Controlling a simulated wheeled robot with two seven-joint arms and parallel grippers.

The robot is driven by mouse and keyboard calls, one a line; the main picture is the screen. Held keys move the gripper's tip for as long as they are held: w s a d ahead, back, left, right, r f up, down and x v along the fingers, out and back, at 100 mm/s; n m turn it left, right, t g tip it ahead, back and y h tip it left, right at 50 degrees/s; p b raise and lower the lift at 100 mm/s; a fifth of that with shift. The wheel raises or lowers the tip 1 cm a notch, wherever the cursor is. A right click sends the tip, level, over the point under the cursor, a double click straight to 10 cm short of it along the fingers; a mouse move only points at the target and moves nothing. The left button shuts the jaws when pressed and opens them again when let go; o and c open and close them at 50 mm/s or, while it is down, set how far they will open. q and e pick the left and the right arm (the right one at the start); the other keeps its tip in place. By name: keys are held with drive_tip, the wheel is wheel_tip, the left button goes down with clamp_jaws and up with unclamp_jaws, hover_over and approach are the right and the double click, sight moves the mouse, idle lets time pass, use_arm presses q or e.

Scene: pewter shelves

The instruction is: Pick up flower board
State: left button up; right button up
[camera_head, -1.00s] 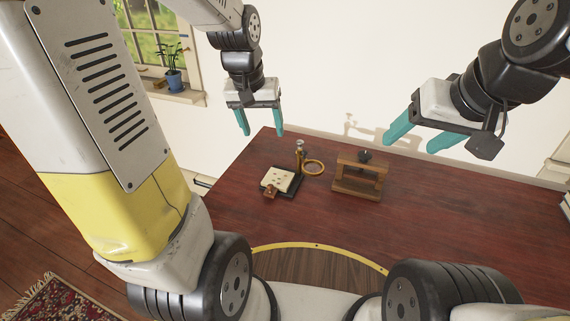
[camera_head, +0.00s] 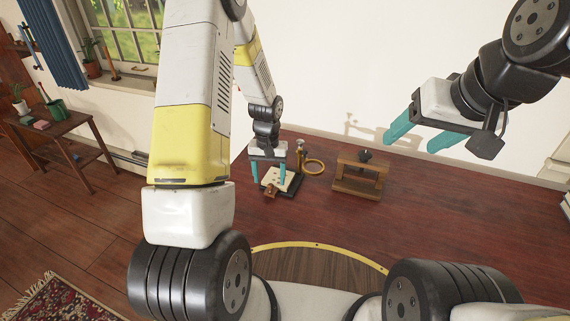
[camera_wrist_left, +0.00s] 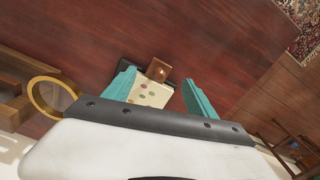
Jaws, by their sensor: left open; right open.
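The flower board is a small cream board with coloured dots (camera_head: 279,178) on a dark base on the red-brown table. It also shows in the left wrist view (camera_wrist_left: 153,93), with a small brown wooden block (camera_wrist_left: 160,71) at its edge. My left gripper (camera_head: 269,180) is open, pointing down over the board, its teal fingers in front of part of it. In the left wrist view the board lies between the open fingers (camera_wrist_left: 160,92), nearer the left one. I cannot tell whether they touch it. My right gripper (camera_head: 414,138) is open and empty, above the table at the right.
A magnifier-like stand with a brass ring (camera_head: 313,167) stands just right of the board. A wooden press-like frame (camera_head: 358,178) stands further right. The table's front middle (camera_head: 330,220) is clear. A side table with plants (camera_head: 62,128) stands at the far left.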

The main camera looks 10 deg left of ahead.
sight(271, 185)
use_arm(q)
wheel_tip(271, 185, down, 5)
drive_tip(key=shift+d, duration=0.1)
clamp_jaws()
idle(0.4)
